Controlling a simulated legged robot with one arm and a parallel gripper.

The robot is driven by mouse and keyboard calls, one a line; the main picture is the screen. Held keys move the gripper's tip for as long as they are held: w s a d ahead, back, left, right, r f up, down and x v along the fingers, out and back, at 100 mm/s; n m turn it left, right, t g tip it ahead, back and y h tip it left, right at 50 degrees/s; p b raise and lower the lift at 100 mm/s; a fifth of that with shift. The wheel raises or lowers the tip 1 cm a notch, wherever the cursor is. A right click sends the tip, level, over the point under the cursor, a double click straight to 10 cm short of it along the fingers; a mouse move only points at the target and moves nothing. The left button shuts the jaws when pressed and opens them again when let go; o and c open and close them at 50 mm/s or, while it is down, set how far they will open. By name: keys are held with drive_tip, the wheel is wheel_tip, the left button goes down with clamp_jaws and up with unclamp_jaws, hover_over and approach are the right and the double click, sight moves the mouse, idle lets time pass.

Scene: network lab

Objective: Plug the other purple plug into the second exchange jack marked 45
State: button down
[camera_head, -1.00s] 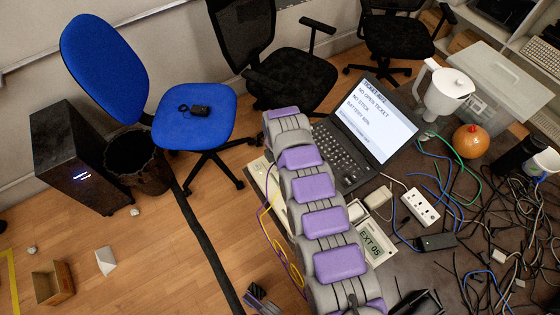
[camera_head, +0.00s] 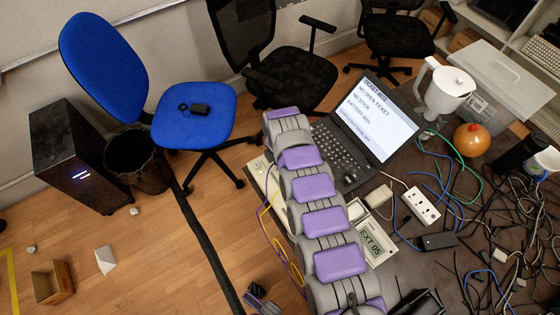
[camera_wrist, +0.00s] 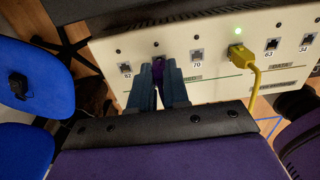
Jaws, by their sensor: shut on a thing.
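In the wrist view my gripper (camera_wrist: 158,92) is shut on a purple plug (camera_wrist: 158,70), held up against the front of a cream exchange panel (camera_wrist: 205,92). The fingers hide most of the plug and the jack and number behind it. I cannot tell whether the plug is seated. To the left is a free jack marked 92 (camera_wrist: 125,68); to the right is a free jack marked 70 (camera_wrist: 197,55). No 45 mark is readable. In the head view my arm covers most of the exchange (camera_head: 262,178), and a purple cable (camera_head: 279,246) hangs beside it.
A yellow plug (camera_wrist: 240,55) sits in a jack under a lit green light, with free jacks 63 (camera_wrist: 271,44) and 34 (camera_wrist: 307,40) beyond. In the head view a laptop (camera_head: 365,125), a power strip (camera_head: 420,206) and tangled cables (camera_head: 510,230) crowd the table.

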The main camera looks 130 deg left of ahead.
drive_tip(key=shift+f, duration=0.35)
idle(0.4)
drive_tip(key=c, duration=1)
unclamp_jaws()
drive_tip(key=shift+c, duration=0.2)
wheel_tip(320, 180, up, 17)
drive_tip(key=p, duration=0.2)
drive_tip(key=shift+r+p, duration=0.15)
drive_tip(key=shift+p, duration=0.2)
